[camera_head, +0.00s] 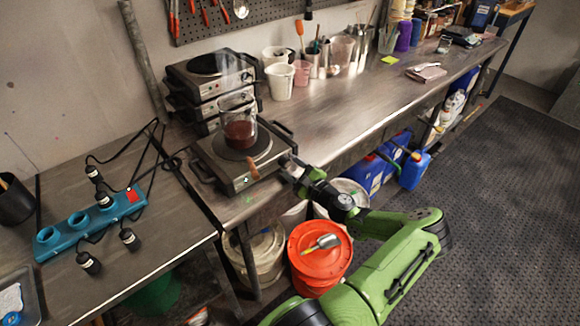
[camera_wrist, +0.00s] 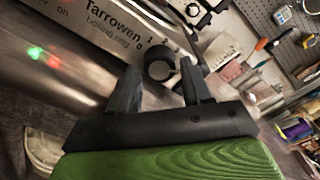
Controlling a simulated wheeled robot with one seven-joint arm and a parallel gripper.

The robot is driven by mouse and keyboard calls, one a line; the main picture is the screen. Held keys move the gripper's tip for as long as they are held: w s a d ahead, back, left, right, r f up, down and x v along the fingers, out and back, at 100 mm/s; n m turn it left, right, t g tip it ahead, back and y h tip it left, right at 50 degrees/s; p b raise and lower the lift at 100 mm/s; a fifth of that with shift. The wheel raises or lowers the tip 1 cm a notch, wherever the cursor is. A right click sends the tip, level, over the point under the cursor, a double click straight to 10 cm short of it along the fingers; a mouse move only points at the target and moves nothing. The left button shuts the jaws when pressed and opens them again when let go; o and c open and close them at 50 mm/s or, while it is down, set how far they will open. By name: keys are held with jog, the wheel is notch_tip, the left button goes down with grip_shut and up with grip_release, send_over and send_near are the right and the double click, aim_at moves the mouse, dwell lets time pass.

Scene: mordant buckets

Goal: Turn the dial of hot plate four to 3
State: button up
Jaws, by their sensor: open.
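The front hot plate (camera_head: 224,172) stands on the steel bench, with a glass vessel of dark red liquid (camera_head: 239,133) on its ring. I cannot read which number it bears. In the wrist view its front panel (camera_wrist: 85,22) reads "Tarrowen boiling ring", and its black round dial (camera_wrist: 160,68) has small figures, 0, 1 and 2, beside it. My gripper (camera_wrist: 157,82) is open, its two fingers on either side of the dial. I cannot tell whether they touch it. In the head view my gripper (camera_head: 290,168) is at the plate's right front corner and hides the dial.
More hot plates (camera_head: 205,85) are stacked behind. Cups (camera_head: 280,82) and tool holders stand to the right at the back. A blue power strip (camera_head: 90,222) with black plugs lies on the left table. Buckets, including a red-lidded one (camera_head: 318,250), stand below the bench edge.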

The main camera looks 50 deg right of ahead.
jog(key=shift+w+d, duration=0.1)
jog(key=shift+w, duration=0.4)
jog(key=c, duration=0.8)
jog(key=shift+o, duration=0.2)
jog(key=shift+n, duration=0.3)
jog(key=n+b, duration=0.2)
jog(key=n, duration=0.1)
jog(key=shift+f, duration=0.1)
jog(key=shift+n+b, duration=0.85)
jog(key=shift+n, duration=0.85)
